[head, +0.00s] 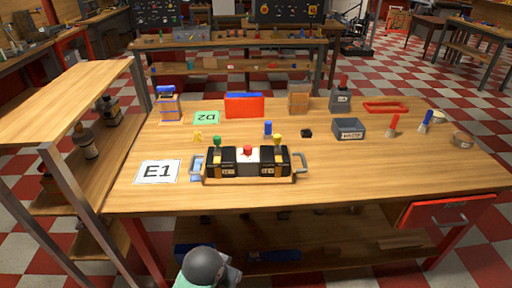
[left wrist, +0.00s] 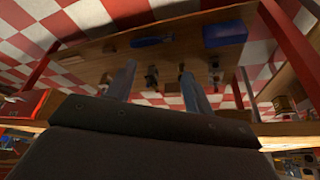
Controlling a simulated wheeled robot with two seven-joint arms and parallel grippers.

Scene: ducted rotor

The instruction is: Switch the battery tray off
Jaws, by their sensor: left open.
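The battery tray (head: 211,180) sits near the front middle of the wooden table, with a grey handle at each end. It holds black battery blocks with yellow bands. A red knob (head: 247,150) stands on the white middle part, with a green knob (head: 217,141) at left and a yellow knob (head: 278,139) at right. Whether a switch is on or off, I cannot tell. My left gripper (left wrist: 157,70) shows in the left wrist view, its two fingers apart with nothing visibly held. The tray is not recognisable there. My right gripper is in neither view.
An E1 card (head: 158,172) lies left of the tray. Behind are a green D2 card (head: 206,118), a red bin (head: 244,107) and a grey bin (head: 348,129). A wooden shelf unit (head: 70,95) stands at left. The table's right front is clear.

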